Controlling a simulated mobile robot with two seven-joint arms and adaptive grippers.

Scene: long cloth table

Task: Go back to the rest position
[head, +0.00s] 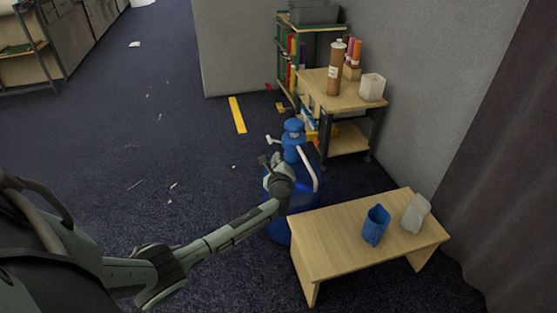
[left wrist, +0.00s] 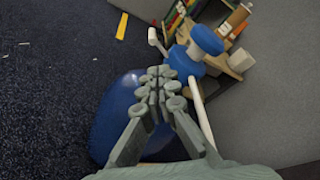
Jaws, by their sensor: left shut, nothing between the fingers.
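My left arm reaches in from the left of the head view. Its gripper (head: 268,160) is in front of a large blue container with a blue cap and white handles (head: 293,130). In the left wrist view the left gripper's fingers (left wrist: 160,75) are closed together with nothing between them. The blue container (left wrist: 112,115) lies behind and below the fingers there, with its cap (left wrist: 206,39) just beyond them. I cannot tell whether the fingers touch it. The arm hides part of the container in the head view. My right gripper is not in view.
A low wooden table (head: 335,245) at the right carries a blue cup (head: 376,225) and a white bag (head: 415,212). Behind stands a wooden cart (head: 345,95) with a brown bottle (head: 336,68) and a white container (head: 372,87). Open dark carpet (head: 130,140) lies to the left.

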